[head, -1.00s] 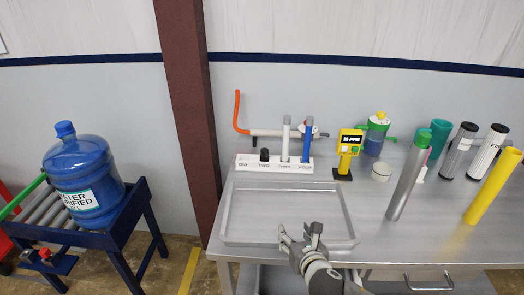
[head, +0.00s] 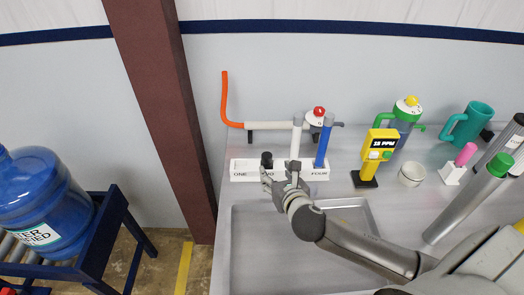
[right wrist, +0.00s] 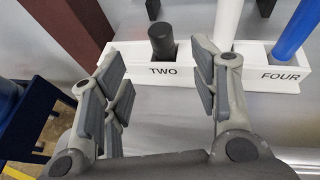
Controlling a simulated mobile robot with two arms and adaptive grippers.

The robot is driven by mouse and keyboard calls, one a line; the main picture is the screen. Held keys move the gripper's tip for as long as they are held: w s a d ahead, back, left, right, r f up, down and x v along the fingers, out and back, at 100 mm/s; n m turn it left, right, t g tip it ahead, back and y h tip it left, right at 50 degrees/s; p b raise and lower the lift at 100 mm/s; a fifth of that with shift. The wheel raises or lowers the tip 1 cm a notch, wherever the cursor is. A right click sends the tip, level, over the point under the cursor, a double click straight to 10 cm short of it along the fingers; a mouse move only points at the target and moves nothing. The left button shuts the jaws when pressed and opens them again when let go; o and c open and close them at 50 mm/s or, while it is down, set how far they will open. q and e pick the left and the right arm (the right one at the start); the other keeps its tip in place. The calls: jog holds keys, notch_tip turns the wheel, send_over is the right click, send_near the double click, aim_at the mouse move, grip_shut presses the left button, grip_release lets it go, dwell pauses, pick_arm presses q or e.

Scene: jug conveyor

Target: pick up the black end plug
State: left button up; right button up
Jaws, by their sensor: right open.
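The black end plug (head: 266,160) stands upright in slot TWO of the white rack (head: 242,168). In the right wrist view the plug (right wrist: 161,42) shows beyond and between my fingers, a dark cylinder above the label TWO. My right gripper (head: 281,174) is open and empty, just in front of the rack. In the right wrist view its fingers (right wrist: 160,70) are spread wide, and the plug is apart from both. The gripper hides part of the rack's front in the head view. My left gripper is not in view.
A white tube (head: 297,138) and a blue tube (head: 324,143) stand in the rack right of the plug. Behind is a horizontal pipe (head: 280,126) with an orange end. A yellow meter (head: 378,150) stands to the right. An empty grey tray (head: 250,245) lies in front.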

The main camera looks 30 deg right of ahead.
aim_at(268, 160)
jog(key=x, duration=0.3)
jog(key=shift+w, duration=0.25)
jog(key=shift+w+d+f, duration=0.1)
jog(key=shift+w+f, duration=0.1)
jog(key=shift+w, duration=0.15)
jog(key=shift+w+d+f+p, duration=0.2)
jog(key=shift+w+p, duration=0.3)
jog(key=shift+w, duration=0.2)
jog(key=x, duration=0.3)
jog(key=shift+p, duration=0.35)
jog(key=shift+w+d+f, duration=0.1)
jog(key=shift+w+f, duration=0.15)
jog(key=shift+w, duration=0.3)
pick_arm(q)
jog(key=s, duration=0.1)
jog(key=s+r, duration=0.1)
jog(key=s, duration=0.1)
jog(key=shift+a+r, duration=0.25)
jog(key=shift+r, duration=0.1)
pick_arm(e)
jog(key=c, duration=1.1)
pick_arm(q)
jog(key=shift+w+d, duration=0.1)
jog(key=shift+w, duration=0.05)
